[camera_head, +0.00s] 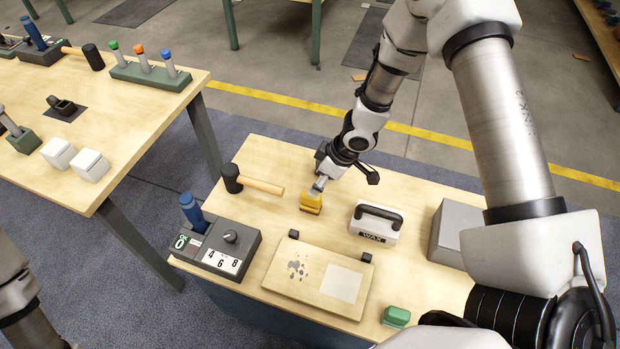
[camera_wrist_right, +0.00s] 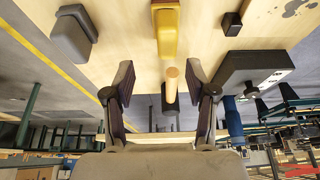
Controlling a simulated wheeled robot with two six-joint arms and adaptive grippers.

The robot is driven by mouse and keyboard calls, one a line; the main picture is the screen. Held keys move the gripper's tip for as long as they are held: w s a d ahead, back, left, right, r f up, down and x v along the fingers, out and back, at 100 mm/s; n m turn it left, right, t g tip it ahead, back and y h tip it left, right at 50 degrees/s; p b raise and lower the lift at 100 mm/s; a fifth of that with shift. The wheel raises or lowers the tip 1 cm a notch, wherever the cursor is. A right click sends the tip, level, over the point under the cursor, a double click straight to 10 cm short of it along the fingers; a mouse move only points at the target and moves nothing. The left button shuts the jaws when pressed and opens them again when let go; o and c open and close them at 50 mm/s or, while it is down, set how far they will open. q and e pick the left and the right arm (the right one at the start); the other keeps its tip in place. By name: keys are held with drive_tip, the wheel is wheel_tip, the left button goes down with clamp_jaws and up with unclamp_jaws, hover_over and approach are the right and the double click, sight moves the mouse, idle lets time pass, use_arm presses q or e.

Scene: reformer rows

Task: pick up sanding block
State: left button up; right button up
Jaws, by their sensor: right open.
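A yellow block (camera_head: 311,202), which looks like the sanding block, sits on the near wooden table by the hammer handle. It also shows at the top centre of the right wrist view (camera_wrist_right: 167,32). My right gripper (camera_head: 345,179) is over the table, close to the yellow block. In the right wrist view its two fingers (camera_wrist_right: 162,95) are spread, with nothing held. The yellow block lies beyond the fingertips in that view. Only part of my left arm shows at the lower left; its gripper is out of view.
A black-headed hammer (camera_head: 262,185) lies left of the yellow block, and a white WAX block (camera_head: 376,222) stands right. A control box (camera_head: 216,247), a board (camera_head: 300,290), a green block (camera_head: 397,317) and a grey box (camera_head: 452,230) are also on the table.

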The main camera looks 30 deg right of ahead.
sight(311, 202)
drive_tip(key=shift+f, duration=0.1)
drive_tip(key=shift+s+a+f+b, duration=0.45)
drive_tip(key=shift+a+f, duration=0.1)
drive_tip(key=shift+f, duration=0.15)
drive_tip(key=x, duration=0.5)
drive_tip(key=shift+w+d+f, duration=0.15)
drive_tip(key=shift+d+f, duration=0.05)
drive_tip(key=shift+d, duration=0.05)
drive_tip(key=shift+a+r, duration=0.1)
drive_tip(key=shift+r, duration=0.1)
clamp_jaws()
